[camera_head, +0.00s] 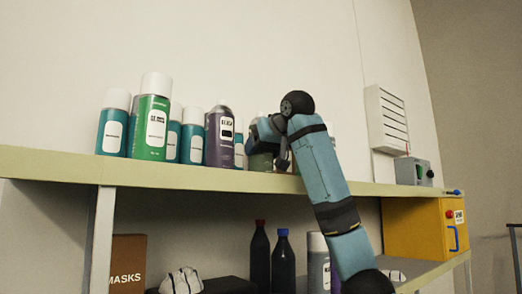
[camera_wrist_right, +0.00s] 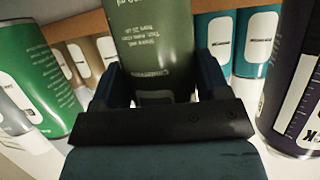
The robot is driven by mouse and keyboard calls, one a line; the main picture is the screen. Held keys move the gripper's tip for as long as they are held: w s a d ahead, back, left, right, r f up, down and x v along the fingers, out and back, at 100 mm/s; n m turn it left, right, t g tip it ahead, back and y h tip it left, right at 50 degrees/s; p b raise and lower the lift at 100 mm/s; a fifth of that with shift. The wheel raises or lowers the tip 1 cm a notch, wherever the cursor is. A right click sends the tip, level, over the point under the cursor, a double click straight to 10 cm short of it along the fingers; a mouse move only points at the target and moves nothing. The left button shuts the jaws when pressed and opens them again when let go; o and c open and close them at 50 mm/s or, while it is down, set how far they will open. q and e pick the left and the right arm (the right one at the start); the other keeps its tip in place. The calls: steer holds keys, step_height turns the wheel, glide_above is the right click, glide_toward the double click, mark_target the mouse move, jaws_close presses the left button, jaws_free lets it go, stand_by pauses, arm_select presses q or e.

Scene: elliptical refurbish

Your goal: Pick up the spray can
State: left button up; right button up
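A dark green spray can (camera_wrist_right: 155,45) with pale print stands between the two fingers of my right gripper (camera_wrist_right: 157,85) in the right wrist view. The fingers lie close along both its sides; whether they press on it is not clear. Its lower end is hidden behind the gripper body. In the head view my right gripper (camera_head: 268,140) is at the shelf top, at the right end of the row of cans, and the can (camera_head: 261,162) shows only partly behind it. My left gripper is not in view.
A purple can (camera_head: 219,137), a green can (camera_head: 152,117) and teal cans (camera_head: 113,124) stand left of my gripper on the shelf (camera_head: 60,165). A grey device (camera_head: 410,171) stands at the right. Below are dark bottles (camera_head: 283,262) and a yellow box (camera_head: 415,228).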

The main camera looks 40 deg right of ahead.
steer(key=c, duration=0.3)
steer(key=shift+c, duration=0.2)
steer(key=shift+r, duration=0.1)
steer(key=shift+w+r, duration=0.15)
steer(key=shift+r, duration=0.35)
step_height(320, 180, up, 18)
steer(key=shift+f, duration=0.25)
steer(key=shift+r, duration=0.65)
